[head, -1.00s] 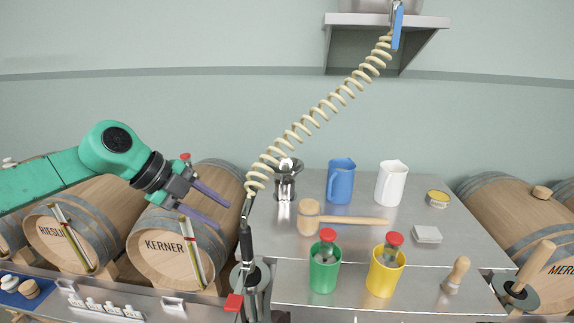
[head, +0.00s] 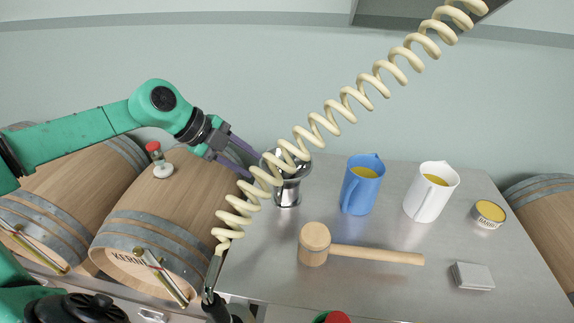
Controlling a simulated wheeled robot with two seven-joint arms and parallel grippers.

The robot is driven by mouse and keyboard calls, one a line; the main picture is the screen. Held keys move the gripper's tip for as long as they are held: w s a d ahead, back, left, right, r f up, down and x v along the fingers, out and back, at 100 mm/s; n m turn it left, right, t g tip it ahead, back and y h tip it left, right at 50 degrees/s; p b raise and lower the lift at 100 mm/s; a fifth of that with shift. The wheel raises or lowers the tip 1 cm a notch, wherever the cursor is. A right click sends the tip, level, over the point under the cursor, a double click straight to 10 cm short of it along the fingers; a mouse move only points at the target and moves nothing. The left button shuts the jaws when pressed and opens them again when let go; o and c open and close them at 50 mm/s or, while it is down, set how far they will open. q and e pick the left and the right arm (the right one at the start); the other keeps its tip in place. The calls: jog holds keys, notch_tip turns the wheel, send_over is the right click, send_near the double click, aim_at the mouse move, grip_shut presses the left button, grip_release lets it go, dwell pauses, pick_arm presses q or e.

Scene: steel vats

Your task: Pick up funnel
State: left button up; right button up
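The funnel (head: 288,190) looks like a shiny steel piece with a wide top and a narrower lower part. It stands upright on the steel table, left of the blue jug. The coiled cream hose passes in front of its upper left side and hides part of it. My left gripper (head: 256,167) is open, with two purple fingers pointing right toward the funnel's upper part. The fingertips are close to its left side, partly behind the hose; whether they touch it I cannot tell. My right gripper is not in view.
A blue jug (head: 362,186) and a white jug (head: 430,194) stand right of the funnel. A wooden mallet (head: 314,244) lies in front. A yellow tin (head: 488,214) and a pale block (head: 472,276) sit further right. Barrels (head: 165,215) stand at left. The hose (head: 345,112) crosses diagonally.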

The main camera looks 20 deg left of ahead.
aim_at(268, 175)
pick_arm(q)
jog(key=p+x, duration=0.5)
jog(key=x, duration=0.2)
jog(key=shift+w+d, duration=0.25)
jog(key=shift+d, duration=0.05)
jog(key=x, duration=0.2)
jog(key=shift+w+a+f+p, duration=0.1)
jog(key=shift+f+p, duration=0.25)
jog(key=shift+f, duration=0.25)
jog(key=shift+r, duration=0.1)
grip_shut()
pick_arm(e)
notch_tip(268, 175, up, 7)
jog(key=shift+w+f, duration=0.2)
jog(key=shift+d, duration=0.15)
